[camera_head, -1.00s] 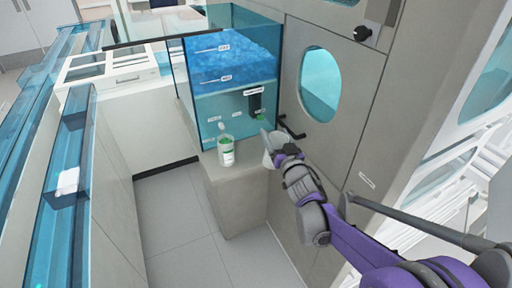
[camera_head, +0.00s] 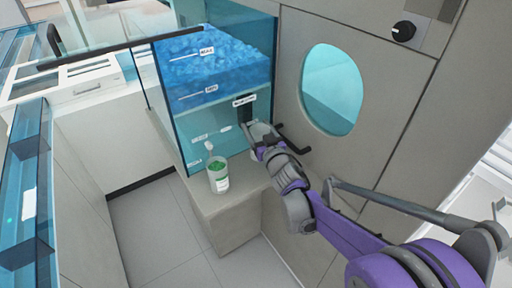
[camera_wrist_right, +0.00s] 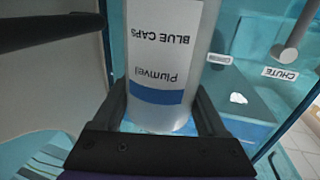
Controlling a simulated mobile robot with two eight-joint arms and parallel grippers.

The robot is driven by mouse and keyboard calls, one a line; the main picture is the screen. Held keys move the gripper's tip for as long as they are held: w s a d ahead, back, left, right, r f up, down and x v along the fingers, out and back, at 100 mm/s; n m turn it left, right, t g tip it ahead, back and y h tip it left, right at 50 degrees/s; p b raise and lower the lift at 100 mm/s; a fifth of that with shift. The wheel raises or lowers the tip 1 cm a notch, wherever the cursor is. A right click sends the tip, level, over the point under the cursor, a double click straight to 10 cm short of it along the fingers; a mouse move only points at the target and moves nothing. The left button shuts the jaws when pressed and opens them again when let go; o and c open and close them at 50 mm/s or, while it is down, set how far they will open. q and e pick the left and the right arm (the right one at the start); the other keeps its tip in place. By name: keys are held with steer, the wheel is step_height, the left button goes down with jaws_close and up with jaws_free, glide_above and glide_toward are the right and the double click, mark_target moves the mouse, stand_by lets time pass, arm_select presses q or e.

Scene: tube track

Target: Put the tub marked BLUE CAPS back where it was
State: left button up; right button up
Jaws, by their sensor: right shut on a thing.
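My right gripper (camera_head: 258,143) is shut on a pale tub (camera_wrist_right: 160,55) in front of the clear tank. In the right wrist view the tub stands between the two fingers, and its white label reads BLUE CAPS and Plumvej, upside down in the picture. In the head view only a small pale part of the tub (camera_head: 261,129) shows beyond the gripper, close below the dark chute (camera_head: 245,108). My left gripper is not in view.
A second tub with green contents (camera_head: 218,176) stands on the grey ledge (camera_head: 238,190). Floor is clear below.

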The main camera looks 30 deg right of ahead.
steer(key=shift+f+b, duration=0.4)
steer(key=shift+f, duration=2.4)
steer(key=shift+f, duration=0.2)
steer(key=o, duration=1.4)
steer(key=shift+r, duration=0.1)
steer(key=shift+r, duration=0.25)
steer(key=s+a, duration=0.2)
steer(key=s, duration=1)
steer(key=s+a+f+g+y, duration=0.1)
steer(key=s+a+f+g, duration=0.3)
steer(key=s, duration=0.2)
steer(key=s+a+f+n+g, duration=0.1)
steer(key=s+a+f+g, duration=0.3)
steer(key=s, duration=0.2)
steer(key=s+a+f+g+y, duration=0.1)
steer(key=s+a+f+g, duration=0.3)
steer(key=s, duration=0.3)
steer(key=shift+s+a+f+n+g+y, duration=0.1)
steer(key=shift+a+f+n+g+y, duration=0.1)
steer(key=shift+a+n+g+y, duration=0.25)
